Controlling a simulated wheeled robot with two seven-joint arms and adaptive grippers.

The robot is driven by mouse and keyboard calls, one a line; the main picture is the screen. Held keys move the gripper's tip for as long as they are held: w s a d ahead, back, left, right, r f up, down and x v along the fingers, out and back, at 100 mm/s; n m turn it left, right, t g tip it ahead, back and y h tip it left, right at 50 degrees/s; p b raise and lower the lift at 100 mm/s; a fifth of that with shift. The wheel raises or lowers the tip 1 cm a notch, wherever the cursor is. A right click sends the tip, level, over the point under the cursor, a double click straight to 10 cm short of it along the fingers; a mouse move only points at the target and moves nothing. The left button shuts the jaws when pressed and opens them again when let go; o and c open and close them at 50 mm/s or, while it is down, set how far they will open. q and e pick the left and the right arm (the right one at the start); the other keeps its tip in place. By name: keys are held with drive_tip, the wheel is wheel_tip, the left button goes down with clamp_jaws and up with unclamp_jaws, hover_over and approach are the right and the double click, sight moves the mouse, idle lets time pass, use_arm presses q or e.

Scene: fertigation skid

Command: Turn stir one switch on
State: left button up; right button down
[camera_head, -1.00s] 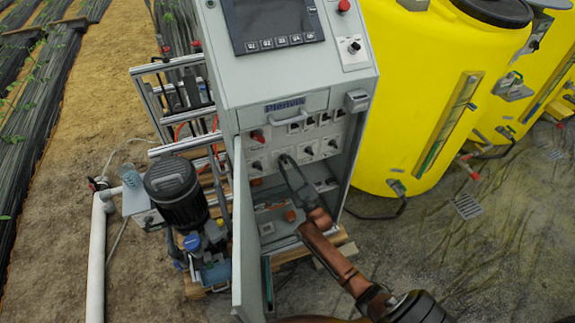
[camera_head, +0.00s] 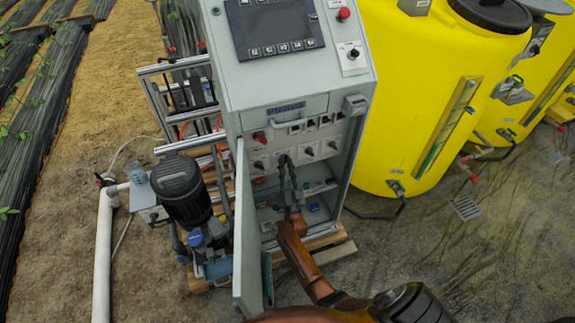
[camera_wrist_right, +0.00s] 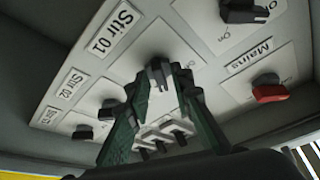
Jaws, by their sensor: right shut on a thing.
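The Stir 01 switch is a dark rotary knob (camera_wrist_right: 160,72) on a white plate, beside the "Stir 01" label (camera_wrist_right: 115,29) in the right wrist view. My right gripper (camera_wrist_right: 158,82) is shut on this knob, with its green-sided fingers on either side of it. In the head view the right gripper (camera_head: 287,165) reaches into the open cabinet at the lower row of switches and hides the knob. I cannot clearly read which position the knob points to. My left gripper is not in view.
The Stir 02 knob (camera_wrist_right: 110,104) and Stir 03 knob (camera_wrist_right: 83,132) sit close by in the same row. The red Mains switch (camera_wrist_right: 269,90) is on the other side. The grey cabinet (camera_head: 285,85) has its door (camera_head: 245,235) open at the left. Yellow tanks (camera_head: 425,85) stand right.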

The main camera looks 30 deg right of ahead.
drive_tip(key=shift+a+m+g+h+p, duration=0.15)
drive_tip(key=shift+m+g+h+p, duration=0.45)
drive_tip(key=shift+m, duration=1.5)
drive_tip(key=shift+r, duration=0.1)
drive_tip(key=c, duration=2)
unclamp_jaws()
drive_tip(key=shift+c, duration=0.2)
